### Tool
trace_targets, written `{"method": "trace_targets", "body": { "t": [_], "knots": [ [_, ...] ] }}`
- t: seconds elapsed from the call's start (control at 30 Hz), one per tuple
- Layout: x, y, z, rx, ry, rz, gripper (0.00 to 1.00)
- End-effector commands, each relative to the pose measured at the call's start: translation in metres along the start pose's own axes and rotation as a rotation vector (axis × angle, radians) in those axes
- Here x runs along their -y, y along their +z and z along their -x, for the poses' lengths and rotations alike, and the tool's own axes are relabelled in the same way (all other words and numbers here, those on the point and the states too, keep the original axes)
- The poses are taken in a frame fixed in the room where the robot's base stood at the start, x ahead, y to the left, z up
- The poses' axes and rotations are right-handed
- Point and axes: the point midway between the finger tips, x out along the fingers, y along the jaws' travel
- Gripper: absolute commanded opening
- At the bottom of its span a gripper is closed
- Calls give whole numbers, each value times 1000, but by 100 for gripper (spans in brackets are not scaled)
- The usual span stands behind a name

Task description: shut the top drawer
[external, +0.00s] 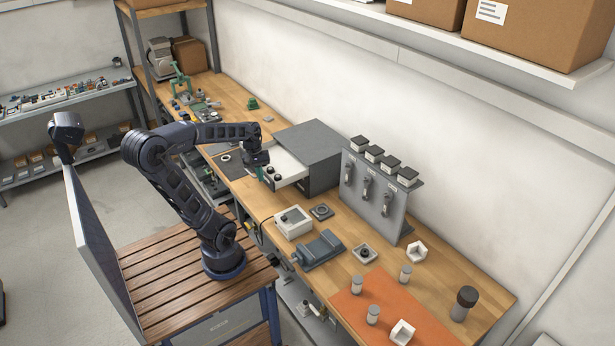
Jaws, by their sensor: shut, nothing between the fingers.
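A dark grey drawer cabinet (318,143) stands on the wooden bench against the wall. I cannot tell whether the fingers touch the drawer front. The drawer's front face is mostly hidden by the gripper and by the viewing angle.
A white box device (293,222) and a grey vise-like block (319,249) sit on the bench right of the drawer. A grey panel with handles (375,195) stands right of the cabinet. A dark mat (232,163) lies left of the drawer. An orange mat (385,312) lies at the front right.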

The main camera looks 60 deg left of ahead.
Motion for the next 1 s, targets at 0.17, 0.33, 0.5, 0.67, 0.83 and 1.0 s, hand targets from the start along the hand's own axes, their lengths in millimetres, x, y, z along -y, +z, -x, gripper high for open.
{"method": "trace_targets", "body": {
  "t": [0.17,0.33,0.5,0.67,0.83,1.0],
  "knots": [
    [15,-32,-7,158,-1,384,0],
    [30,-60,-10,314,-3,737,0],
    [51,-90,-13,479,-10,1080,0],
    [75,-119,-16,652,-23,1388,0],
    [107,-149,-18,858,-42,1695,0],
    [146,-179,-21,1089,-73,1973,0]
  ]
}}
